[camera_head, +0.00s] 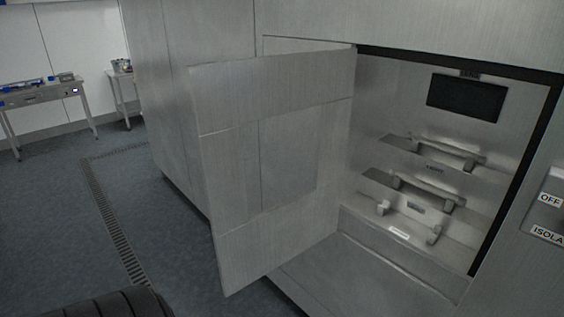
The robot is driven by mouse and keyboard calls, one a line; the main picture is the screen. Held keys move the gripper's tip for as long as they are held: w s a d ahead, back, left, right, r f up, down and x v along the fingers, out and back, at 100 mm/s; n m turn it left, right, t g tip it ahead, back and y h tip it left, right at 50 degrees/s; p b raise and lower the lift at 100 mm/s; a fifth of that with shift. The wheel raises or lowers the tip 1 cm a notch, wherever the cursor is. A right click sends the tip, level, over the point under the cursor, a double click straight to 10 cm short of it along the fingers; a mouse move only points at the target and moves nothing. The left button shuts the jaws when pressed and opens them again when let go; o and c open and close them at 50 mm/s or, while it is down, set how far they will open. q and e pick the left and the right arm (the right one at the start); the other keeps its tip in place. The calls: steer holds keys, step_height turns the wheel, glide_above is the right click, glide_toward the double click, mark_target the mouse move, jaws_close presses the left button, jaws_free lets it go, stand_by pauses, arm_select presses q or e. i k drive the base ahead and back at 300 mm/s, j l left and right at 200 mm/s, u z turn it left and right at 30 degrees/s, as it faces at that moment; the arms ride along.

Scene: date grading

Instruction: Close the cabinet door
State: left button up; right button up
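The cabinet door (275,165) is a grey brushed-metal panel. It stands wide open, swung out to the left of the opening and towards me. The cabinet (390,270) is a large metal unit, and its lit inside shows shelf brackets (430,190) and a dark rectangular panel (467,97) on the back wall. A black seal runs round the top and right edges of the opening. Neither of my grippers is in view, and nothing is touching the visible face of the door.
A dark ribbed rounded object (115,303) shows at the bottom left. The blue-grey floor is clear left of the door, with a drain grate (113,225). Metal tables (45,95) stand far left. Labels reading OFF (550,200) and ISOLA are at the right edge.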

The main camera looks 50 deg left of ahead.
mark_target(224, 96)
steer(key=j+z, duration=0.2)
steer(key=j, duration=0.95)
steer(key=j+z, duration=0.15)
steer(key=j, duration=1)
steer(key=j+z, duration=0.2)
steer(key=j, duration=0.95)
steer(key=k, duration=0.1)
